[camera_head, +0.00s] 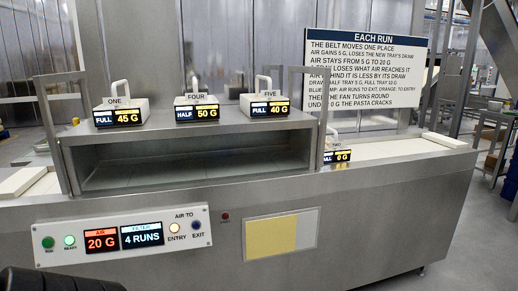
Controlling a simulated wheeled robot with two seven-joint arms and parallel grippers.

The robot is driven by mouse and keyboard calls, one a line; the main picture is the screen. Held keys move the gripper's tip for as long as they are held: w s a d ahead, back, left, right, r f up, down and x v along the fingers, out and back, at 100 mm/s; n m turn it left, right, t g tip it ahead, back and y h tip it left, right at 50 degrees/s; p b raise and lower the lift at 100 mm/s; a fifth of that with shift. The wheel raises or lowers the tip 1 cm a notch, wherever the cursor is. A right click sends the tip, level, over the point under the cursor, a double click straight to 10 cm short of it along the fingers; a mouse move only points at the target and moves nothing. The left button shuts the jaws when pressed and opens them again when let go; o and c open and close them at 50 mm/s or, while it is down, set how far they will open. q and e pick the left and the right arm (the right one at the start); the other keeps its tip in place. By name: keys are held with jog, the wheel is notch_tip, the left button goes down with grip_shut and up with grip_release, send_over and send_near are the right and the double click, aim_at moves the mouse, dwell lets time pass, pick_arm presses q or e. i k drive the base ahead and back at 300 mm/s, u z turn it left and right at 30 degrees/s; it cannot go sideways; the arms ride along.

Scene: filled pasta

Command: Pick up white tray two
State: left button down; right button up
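White tray two (343,149) stands on the belt at the right end of the steel housing, just past its opening. It has a white upright handle, a small "TWO" label and a display reading "0 G". The right post of the housing hides part of its left side. Neither of my grippers shows its fingers.
Trays one (117,112), four (196,108) and five (264,105) stand on the housing top (160,125), reading 45 G, 50 G and 40 G. The control panel (122,236) shows air 20 G, filter 4 runs, and the entry lamp lit orange. A rules sign (366,65) stands behind.

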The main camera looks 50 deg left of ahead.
aim_at(336, 151)
jog(key=u, duration=1.1)
jog(key=k, duration=0.8)
jog(key=z, duration=1.2)
jog(key=i, duration=2.1)
jog(key=u, duration=1.6)
jog(key=i, duration=1)
jog(key=u, duration=1.15)
